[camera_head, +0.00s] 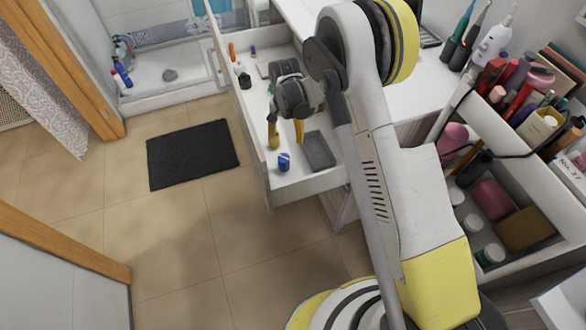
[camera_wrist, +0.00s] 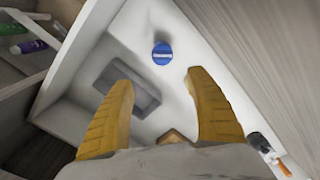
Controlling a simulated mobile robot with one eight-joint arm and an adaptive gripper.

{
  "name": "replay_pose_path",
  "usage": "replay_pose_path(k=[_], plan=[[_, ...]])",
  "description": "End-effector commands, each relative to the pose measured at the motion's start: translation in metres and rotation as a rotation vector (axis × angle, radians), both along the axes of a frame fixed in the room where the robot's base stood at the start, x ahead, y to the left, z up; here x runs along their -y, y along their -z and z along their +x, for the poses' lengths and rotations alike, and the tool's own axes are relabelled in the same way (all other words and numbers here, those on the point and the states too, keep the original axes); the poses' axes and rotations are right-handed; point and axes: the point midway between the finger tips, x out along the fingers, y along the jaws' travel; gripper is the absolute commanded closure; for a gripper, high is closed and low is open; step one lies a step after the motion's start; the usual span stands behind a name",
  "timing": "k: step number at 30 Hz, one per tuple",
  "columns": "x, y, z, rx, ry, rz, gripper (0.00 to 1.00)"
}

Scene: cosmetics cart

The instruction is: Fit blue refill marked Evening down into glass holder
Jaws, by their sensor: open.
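The blue refill (camera_head: 284,162) is a small round cylinder standing on the white floor of the open drawer, near its front end. In the wrist view the blue refill (camera_wrist: 162,49) shows a round blue top with a white band; the lettering is too small to read. My gripper (camera_head: 286,133) is over the drawer with its yellow fingers spread. In the wrist view my gripper (camera_wrist: 160,85) is open and empty, and the refill lies beyond the fingertips, apart from both. I cannot make out the glass holder in either view.
A grey tray (camera_head: 318,151) lies in the drawer right beside the refill. The drawer's white walls (camera_head: 312,183) stand close around them. A crowded cosmetics cart (camera_head: 530,255) stands at the right.

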Motion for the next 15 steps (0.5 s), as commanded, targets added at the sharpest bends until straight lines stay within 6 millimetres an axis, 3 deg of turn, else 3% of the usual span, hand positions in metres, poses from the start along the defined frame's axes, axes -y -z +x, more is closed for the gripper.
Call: replay_pose_path(k=[15], plan=[[-0.004,0.069,-0.001,-0.009,0.005,-0.002,0.34]])
